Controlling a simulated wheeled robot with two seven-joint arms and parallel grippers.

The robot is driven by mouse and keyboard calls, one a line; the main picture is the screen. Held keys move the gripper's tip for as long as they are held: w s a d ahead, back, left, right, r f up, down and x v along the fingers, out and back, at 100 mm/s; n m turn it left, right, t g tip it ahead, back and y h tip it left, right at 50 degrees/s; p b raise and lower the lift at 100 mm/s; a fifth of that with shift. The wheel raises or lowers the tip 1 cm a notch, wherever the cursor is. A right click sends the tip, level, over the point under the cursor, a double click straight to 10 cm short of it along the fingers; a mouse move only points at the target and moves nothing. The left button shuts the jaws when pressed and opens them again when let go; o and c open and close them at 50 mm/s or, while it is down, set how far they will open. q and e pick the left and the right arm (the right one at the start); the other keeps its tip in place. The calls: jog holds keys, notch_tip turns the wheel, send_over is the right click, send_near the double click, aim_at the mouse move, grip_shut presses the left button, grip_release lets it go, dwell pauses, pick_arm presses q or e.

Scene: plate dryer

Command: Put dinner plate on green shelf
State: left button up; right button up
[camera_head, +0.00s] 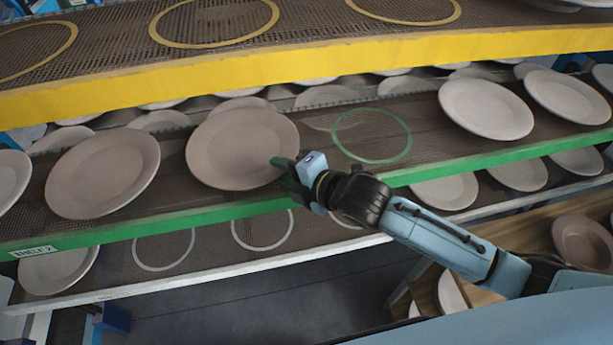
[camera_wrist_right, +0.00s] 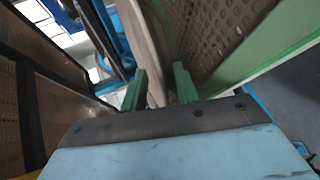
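A round beige dinner plate (camera_head: 242,150) lies at the middle of the green-edged shelf (camera_head: 190,216); I cannot tell whether it rests fully on the mesh. My right gripper (camera_head: 287,168) is at the plate's right rim. In the right wrist view the two green fingers (camera_wrist_right: 160,88) stand apart, with the pale plate rim (camera_wrist_right: 152,45) running between them. I see no clear grip on the rim. An empty green ring (camera_head: 372,135) marks the shelf just right of the plate. My left gripper is not in view.
Other plates stand on the green shelf at left (camera_head: 103,173) and right (camera_head: 486,108). A yellow-edged shelf (camera_head: 300,67) passes above. A white-edged shelf (camera_head: 200,283) below has empty white rings. A brown bowl (camera_head: 583,243) is at lower right.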

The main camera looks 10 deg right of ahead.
jog(key=v, duration=1.1)
jog(key=shift+b, duration=0.45)
